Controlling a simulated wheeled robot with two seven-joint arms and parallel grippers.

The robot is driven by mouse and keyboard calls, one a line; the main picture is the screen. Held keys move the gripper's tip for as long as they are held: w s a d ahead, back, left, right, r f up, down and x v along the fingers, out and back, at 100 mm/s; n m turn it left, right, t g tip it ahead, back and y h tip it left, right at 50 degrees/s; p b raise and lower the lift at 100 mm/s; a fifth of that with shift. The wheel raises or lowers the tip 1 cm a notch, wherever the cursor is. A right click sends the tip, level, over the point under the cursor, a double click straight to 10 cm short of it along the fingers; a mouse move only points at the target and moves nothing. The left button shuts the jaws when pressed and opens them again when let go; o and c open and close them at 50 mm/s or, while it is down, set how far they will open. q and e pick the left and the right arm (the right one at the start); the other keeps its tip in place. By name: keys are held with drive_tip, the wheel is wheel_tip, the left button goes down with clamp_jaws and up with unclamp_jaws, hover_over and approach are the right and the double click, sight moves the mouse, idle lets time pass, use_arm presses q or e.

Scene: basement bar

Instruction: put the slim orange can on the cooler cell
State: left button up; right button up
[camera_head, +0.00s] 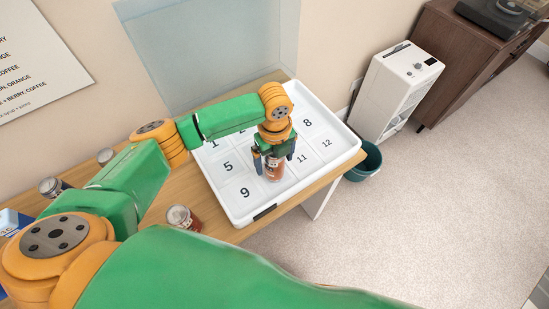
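A white tray (240,215) with numbered cells lies on the wooden table. My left gripper (274,160) is over the tray's near row, with its fingers apart on either side of a reddish-brown can (274,173). Small gaps seem to show between the fingers and the can. The can stands upright between the cells marked 9 and 11; its cell number and much of its upper part are hidden. I cannot read its label or tell whether it is the slim orange can. No cell is visibly labelled cooler. My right gripper is not in view.
Another reddish can (183,218) stands left of the tray near the table's front edge. A green bin (366,162) and white cabinet (394,90) are right of the table.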

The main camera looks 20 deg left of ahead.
use_arm(q)
wheel_tip(320, 180, up, 12)
drive_tip(key=shift+r, duration=0.15)
idle(0.4)
